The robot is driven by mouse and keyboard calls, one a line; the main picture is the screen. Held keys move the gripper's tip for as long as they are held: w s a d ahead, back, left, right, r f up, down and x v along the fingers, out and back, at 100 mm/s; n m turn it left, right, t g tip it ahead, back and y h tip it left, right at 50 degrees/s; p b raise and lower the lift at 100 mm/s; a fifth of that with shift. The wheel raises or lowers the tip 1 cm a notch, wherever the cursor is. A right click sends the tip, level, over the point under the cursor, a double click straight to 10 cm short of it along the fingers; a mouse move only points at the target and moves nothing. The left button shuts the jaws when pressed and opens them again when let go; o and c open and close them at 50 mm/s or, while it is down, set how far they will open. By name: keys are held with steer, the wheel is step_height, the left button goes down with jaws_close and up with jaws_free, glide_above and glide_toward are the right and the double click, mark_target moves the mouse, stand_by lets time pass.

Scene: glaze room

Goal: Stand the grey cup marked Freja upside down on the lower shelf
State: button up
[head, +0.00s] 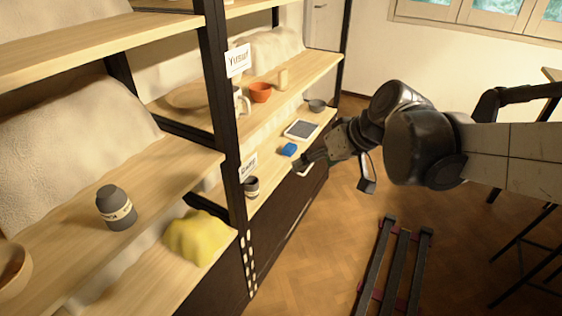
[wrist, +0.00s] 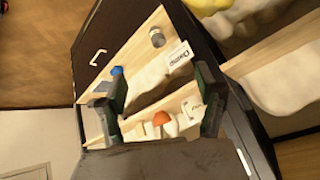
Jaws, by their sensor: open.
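A grey cup (head: 116,207) with a cream lettered band stands on the middle shelf of the left bay; its lettering is too blurred to read surely. A second, smaller-looking grey cup (head: 251,187) with a pale band stands near the left end of the lower shelf (head: 262,197) in the right bay. It also shows in the wrist view (wrist: 157,38). I cannot tell which cup is marked Freja. My gripper (head: 303,164) is open and empty, near the front of the right bay's lower shelf, to the right of the second cup. Its fingers also show in the wrist view (wrist: 163,88).
A blue block (head: 289,150), a grey tablet-like panel (head: 302,129) and a grey bowl (head: 317,105) occupy the lower shelf. An orange bowl (head: 261,92) and white mug (head: 242,102) stand above. A yellow lump (head: 196,237) lies in the left bay. A black post (head: 222,110) divides the bays.

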steer(key=w+a+f+n+y+b, duration=0.3)
steer(key=w+f, duration=0.4)
steer(key=w, duration=0.2)
steer(key=w+a+f+n+y+b, duration=0.2)
steer(key=w+f+y+b, duration=0.15)
steer(key=w+f, duration=0.45)
steer(key=n+y+b, duration=0.3)
glide_toward(253, 189)
step_height(253, 189, up, 4)
steer(key=w+d, duration=0.2)
step_height(253, 189, down, 9)
steer(key=n+y+b, duration=0.2)
steer(key=n+y, duration=0.1)
steer(key=shift+g, duration=0.4)
steer(key=shift+w+x, duration=0.25)
steer(key=shift+x, duration=2.75)
steer(key=shift+w+x, duration=0.2)
steer(key=shift+x, duration=2.8)
steer(key=shift+d, duration=0.1)
